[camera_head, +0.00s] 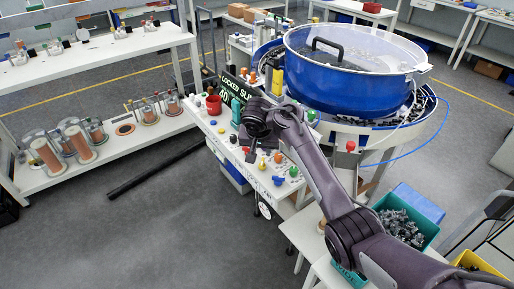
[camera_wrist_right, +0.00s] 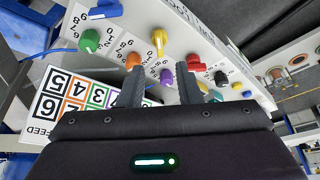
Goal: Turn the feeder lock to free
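The control panel (camera_head: 225,137) carries several coloured knobs below the blue bowl feeder (camera_head: 350,75). I cannot tell which knob is the feeder lock; the small labels are not readable. My right gripper (camera_wrist_right: 160,68) is open and empty, pointing at the panel. In the right wrist view a purple knob (camera_wrist_right: 166,76) shows between its fingers, an orange knob (camera_wrist_right: 133,60) by the left finger and a red knob (camera_wrist_right: 194,62) by the right one. A yellow knob (camera_wrist_right: 158,41) and a green knob (camera_wrist_right: 89,40) lie farther off. My left gripper is out of view.
A number card (camera_wrist_right: 75,98) lies at left in the wrist view. A teal bin of metal parts (camera_head: 404,226) stands at right.

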